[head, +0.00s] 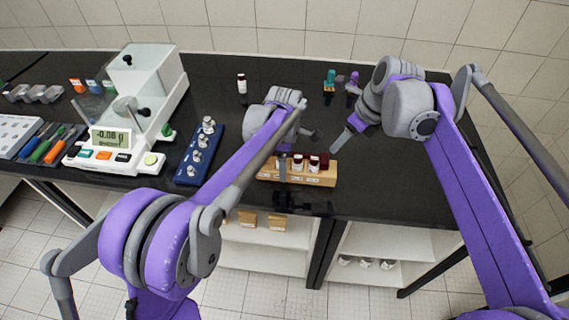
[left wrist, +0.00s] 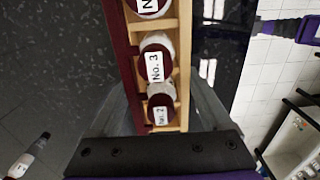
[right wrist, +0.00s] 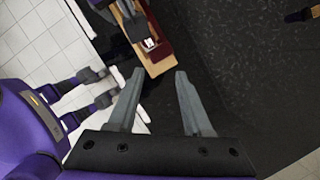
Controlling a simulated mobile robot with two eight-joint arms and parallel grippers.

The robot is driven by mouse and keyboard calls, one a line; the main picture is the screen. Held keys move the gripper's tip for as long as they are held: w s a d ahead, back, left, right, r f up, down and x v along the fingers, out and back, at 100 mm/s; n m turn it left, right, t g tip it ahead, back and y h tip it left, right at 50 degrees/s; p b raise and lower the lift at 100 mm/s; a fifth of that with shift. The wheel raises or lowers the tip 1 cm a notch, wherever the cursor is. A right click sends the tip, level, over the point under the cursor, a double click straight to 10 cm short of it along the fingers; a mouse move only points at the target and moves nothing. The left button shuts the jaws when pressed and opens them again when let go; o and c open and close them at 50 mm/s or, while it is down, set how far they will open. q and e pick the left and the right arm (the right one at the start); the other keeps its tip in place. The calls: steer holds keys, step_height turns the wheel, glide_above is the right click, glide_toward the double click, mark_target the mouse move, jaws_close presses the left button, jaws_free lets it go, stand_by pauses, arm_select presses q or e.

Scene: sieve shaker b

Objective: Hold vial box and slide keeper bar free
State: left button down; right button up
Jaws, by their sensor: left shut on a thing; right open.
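The vial box (head: 318,180) is a light wooden rack on the black bench holding several dark-capped vials with white labels. Caps marked No. 3 (left wrist: 155,65) and No. 2 (left wrist: 161,105) show in the left wrist view. The dark red keeper bar (left wrist: 121,45) runs along one long side of the box; it also shows in the right wrist view (right wrist: 154,30). My left gripper (head: 283,168) is shut on the box, one finger on each long side. My right gripper (head: 342,138) is open and empty, apart from the box, to its upper right; its fingers (right wrist: 157,100) point toward the box end.
A blue rack (head: 200,155) with several metal pieces stands left of the box, beside a white balance (head: 120,140). A lone vial (head: 242,84) and green and purple items (head: 330,80) stand farther back. The bench right of the box is clear. White shelves are below.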

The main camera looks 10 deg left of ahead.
mark_target(325, 158)
steer(key=o, duration=0.5)
steer(key=shift+w+d+n, duration=0.1)
steer(key=shift+w+n, duration=0.05)
steer(key=shift+n, duration=0.15)
steer(key=shift+c, duration=0.2)
steer(key=shift+o, duration=0.6)
steer(key=shift+w+d+r+n, duration=0.15)
steer(key=shift+w+r+n, duration=0.15)
steer(key=shift+n, duration=0.2)
steer(key=a+f+n, duration=0.1)
steer(key=f, duration=0.2)
steer(key=w+a+f+n+g, duration=0.1)
steer(key=f+n, duration=0.1)
steer(key=f, duration=0.1)
steer(key=a+f+n+g+y, duration=0.1)
steer(key=f+n, duration=0.1)
steer(key=f, duration=0.1)
steer(key=shift+w+a+f, duration=0.1)
steer(key=shift+w+f, duration=0.2)
steer(key=shift+f, duration=0.1)
jaws_close()
